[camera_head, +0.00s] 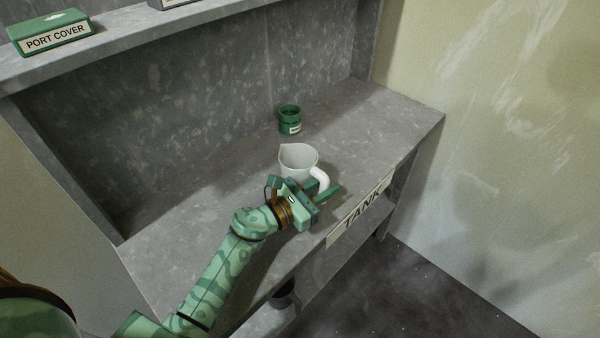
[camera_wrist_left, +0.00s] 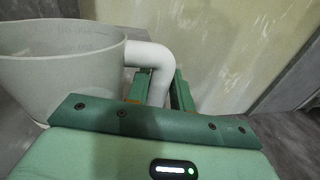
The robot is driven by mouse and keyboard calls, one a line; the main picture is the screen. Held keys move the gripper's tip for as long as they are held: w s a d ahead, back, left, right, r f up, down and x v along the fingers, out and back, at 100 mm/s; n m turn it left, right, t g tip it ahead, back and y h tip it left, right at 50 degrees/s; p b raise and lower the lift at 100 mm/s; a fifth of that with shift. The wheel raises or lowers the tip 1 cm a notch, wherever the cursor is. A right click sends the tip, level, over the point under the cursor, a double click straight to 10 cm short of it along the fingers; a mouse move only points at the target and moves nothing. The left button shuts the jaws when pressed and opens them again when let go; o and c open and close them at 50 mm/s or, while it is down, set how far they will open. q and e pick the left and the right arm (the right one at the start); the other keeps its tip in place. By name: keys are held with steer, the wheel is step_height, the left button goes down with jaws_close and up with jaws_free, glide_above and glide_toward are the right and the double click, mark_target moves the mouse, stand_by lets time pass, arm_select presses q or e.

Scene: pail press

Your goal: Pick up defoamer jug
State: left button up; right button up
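The defoamer jug, a pale grey-white pitcher with a spout and a thick white handle (camera_head: 298,157), stands upright on the grey counter. In the left wrist view the jug (camera_wrist_left: 60,70) fills the upper left, and its handle curves down between my fingers. My left gripper (camera_head: 324,190) is at the handle, with one finger on each side; it also shows in the left wrist view (camera_wrist_left: 161,92). The fingers are apart with the handle between them, but I cannot tell whether they press on it. My right gripper is not in view.
A small green jar (camera_head: 290,120) with a label stands behind the jug. A green box marked PORT COVER (camera_head: 52,34) sits on the upper shelf. A TANK label (camera_head: 359,212) is on the counter's front edge. The counter (camera_head: 385,125) is clear to the right.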

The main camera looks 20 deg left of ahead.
arm_select(q)
jaws_close()
steer(key=shift+r, duration=0.1)
